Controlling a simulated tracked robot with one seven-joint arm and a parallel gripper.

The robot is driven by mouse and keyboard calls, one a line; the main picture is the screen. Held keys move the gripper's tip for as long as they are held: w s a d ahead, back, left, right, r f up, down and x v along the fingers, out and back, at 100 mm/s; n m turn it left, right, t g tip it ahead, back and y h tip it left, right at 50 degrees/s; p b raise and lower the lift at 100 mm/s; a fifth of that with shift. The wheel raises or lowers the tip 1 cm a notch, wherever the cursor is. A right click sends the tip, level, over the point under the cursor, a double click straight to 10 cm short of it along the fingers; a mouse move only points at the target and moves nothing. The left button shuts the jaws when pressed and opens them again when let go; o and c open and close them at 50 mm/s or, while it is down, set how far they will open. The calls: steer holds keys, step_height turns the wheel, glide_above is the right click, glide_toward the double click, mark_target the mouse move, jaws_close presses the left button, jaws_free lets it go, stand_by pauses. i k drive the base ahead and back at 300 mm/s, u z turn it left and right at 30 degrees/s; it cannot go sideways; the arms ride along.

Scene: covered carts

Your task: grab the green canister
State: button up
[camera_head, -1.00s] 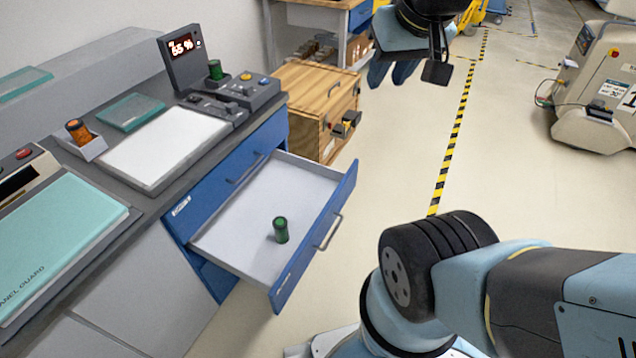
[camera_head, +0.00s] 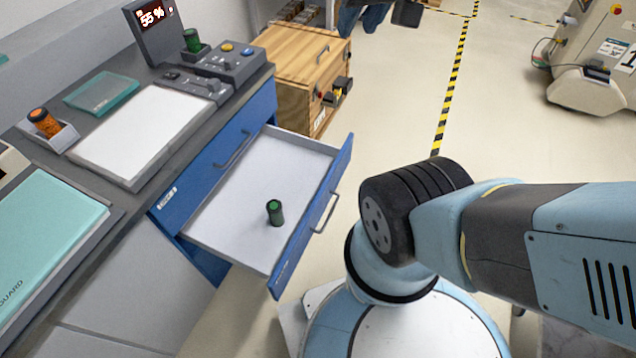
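A green canister (camera_head: 275,213) with a dark top stands upright in the open drawer (camera_head: 232,205) of the blue cabinet. A second green canister (camera_head: 192,41) stands in a holder at the back of the counter, beside the display panel. My gripper (camera_head: 365,18) is at the top edge, mostly cut off. Only its dark blue fingers and a black box beside them show. It is beyond the wooden crate side, far from both canisters, and I cannot tell whether it is open.
An orange canister (camera_head: 44,122) leans in a grey holder on the counter. A control console (camera_head: 215,72), teal panels and a white board (camera_head: 140,135) cover the counter. A wooden crate (camera_head: 290,75) stands behind the drawer. Floor is clear right of the crate.

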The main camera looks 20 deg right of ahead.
mark_target(274, 208)
steer(key=u, duration=0.45)
steer(key=k, duration=1.05)
steer(key=z, duration=0.65)
steer(key=i, duration=1.05)
steer(key=u, duration=0.05)
